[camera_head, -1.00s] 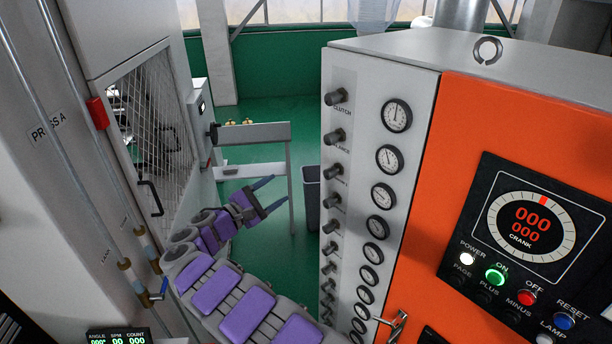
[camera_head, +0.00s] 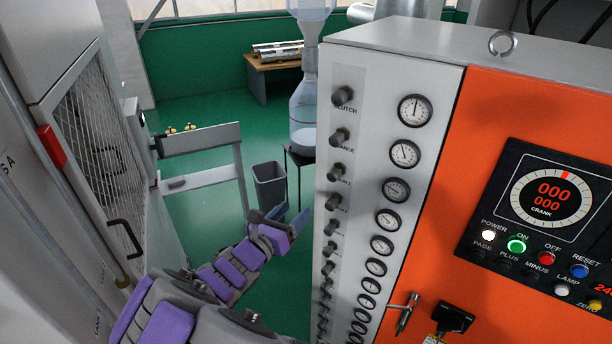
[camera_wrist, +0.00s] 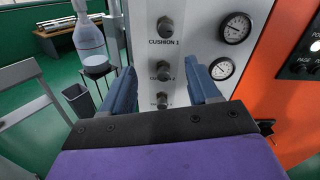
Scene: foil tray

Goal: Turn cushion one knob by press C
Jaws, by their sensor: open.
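The control cabinet's pale panel (camera_head: 352,220) carries a column of dark knobs beside round gauges. The top knob (camera_head: 342,97) has a label ending in "LUTCH"; lower labels are partly cut off or too small. In the wrist view, a knob (camera_wrist: 165,27) has a "CUSHION" label under it, its digit hard to read, with another knob (camera_wrist: 164,70) and a third (camera_wrist: 165,100) below. My gripper (camera_head: 292,213) is open and empty, left of the panel. In the wrist view, its blue fingers (camera_wrist: 162,78) appear either side of the two lower knobs; contact is not visible.
An orange front (camera_head: 490,110) with a lit display adjoins the panel; a T-handle (camera_head: 403,313) sticks out low down. A grey bin (camera_head: 269,182) and a large bottle (camera_head: 303,108) on a stand are behind my gripper. A mesh-guarded press (camera_head: 100,150) stands at left.

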